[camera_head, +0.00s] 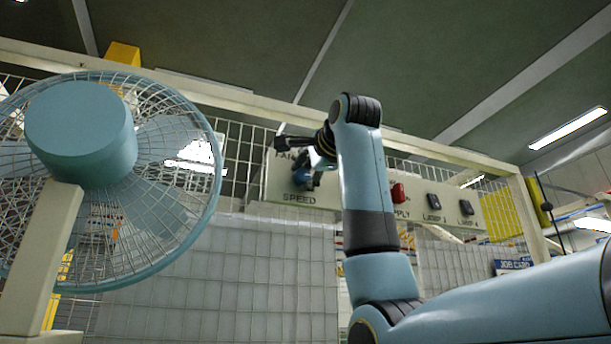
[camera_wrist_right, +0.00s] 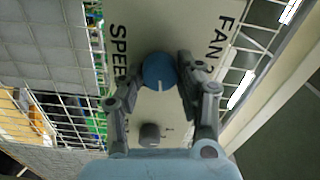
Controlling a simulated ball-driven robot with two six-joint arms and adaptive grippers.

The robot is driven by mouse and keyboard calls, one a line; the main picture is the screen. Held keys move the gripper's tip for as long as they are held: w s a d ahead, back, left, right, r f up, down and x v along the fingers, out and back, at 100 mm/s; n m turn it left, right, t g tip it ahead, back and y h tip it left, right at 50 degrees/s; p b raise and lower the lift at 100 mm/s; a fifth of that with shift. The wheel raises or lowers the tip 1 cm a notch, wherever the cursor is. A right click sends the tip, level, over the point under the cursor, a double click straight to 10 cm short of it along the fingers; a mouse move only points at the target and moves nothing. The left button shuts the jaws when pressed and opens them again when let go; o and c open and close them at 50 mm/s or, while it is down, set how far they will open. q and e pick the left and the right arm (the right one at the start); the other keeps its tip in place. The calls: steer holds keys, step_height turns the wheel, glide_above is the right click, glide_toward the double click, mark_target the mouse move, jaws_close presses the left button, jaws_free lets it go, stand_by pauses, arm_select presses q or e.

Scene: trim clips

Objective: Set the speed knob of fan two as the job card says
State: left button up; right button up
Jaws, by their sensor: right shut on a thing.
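My right gripper (camera_head: 308,168) is at the left end of a pale control panel (camera_head: 335,192), by the words FAN and SPEED. In the right wrist view its fingers (camera_wrist_right: 158,88) are on either side of a round blue knob (camera_wrist_right: 157,66) and shut on it. A white pointer line on the knob faces the lower edge of that view. A smaller grey knob (camera_wrist_right: 151,135) with small marks beside it sits below, between the finger links. The number after FAN is hidden. A blue job card sign (camera_head: 514,264) is at the right; its settings are not readable. My left gripper is not in view.
A large teal fan (camera_head: 80,132) with a wire cage fills the left. To the right on the panel are a red supply switch (camera_head: 398,193) and two dark lamp switches (camera_head: 434,202), (camera_head: 466,208). Wire mesh and a pale frame surround the panel.

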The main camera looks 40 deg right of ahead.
steer(key=o, duration=1.1)
steer(key=shift+s, duration=0.1)
steer(key=v, duration=1.2)
